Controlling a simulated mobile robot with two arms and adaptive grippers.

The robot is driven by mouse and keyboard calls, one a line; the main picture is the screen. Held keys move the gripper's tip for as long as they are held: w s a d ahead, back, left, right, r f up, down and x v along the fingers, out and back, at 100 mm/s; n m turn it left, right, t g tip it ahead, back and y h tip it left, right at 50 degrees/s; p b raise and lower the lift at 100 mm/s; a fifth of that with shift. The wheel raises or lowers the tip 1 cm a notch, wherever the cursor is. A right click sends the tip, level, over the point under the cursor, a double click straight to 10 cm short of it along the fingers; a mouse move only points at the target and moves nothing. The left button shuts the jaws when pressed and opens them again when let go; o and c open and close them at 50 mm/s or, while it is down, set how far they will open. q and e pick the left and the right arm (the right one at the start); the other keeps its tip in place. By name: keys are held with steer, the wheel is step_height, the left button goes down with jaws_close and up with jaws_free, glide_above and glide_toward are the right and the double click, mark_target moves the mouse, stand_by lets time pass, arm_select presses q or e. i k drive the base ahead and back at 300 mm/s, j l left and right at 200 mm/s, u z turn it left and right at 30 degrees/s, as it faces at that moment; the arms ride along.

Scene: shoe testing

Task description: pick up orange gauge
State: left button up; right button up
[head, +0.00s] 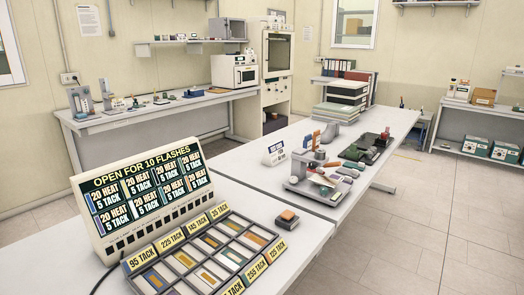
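Several things here are orange, and I cannot tell for sure which one is the orange gauge. A small upright orange piece (316,139) stands near the grey-white bench device (318,188) on the long table. An orange-brown block (288,215) sits on a small dark base (287,222) at the near table's right edge. A compartment tray (152,281) in front of the display holds several flat strips, some of them orange. Neither of my grippers is in view.
A display board (142,197) with lit text stands at the left of the near table. A small white sign (273,153) and dark shoe-like items (366,150) are on the long table. Tiled floor (430,225) is open on the right; side benches line the walls.

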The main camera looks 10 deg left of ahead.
mark_target(316, 136)
steer(key=i+j, duration=0.1)
steer(key=j, duration=0.4)
steer(key=l, duration=0.45)
steer(key=i+l+u, duration=0.1)
steer(key=l, duration=0.3)
steer(key=i+l+u, duration=0.1)
steer(key=i+l, duration=0.15)
steer(key=l, duration=0.15)
steer(key=i+l, duration=0.15)
steer(key=l, duration=0.25)
steer(key=i+l+u, duration=0.15)
steer(key=l, duration=0.25)
steer(key=i+l+u, duration=0.15)
steer(key=i+l, duration=0.3)
steer(key=i, duration=0.2)
steer(key=i+l+u, duration=0.1)
steer(key=u, duration=1.1)
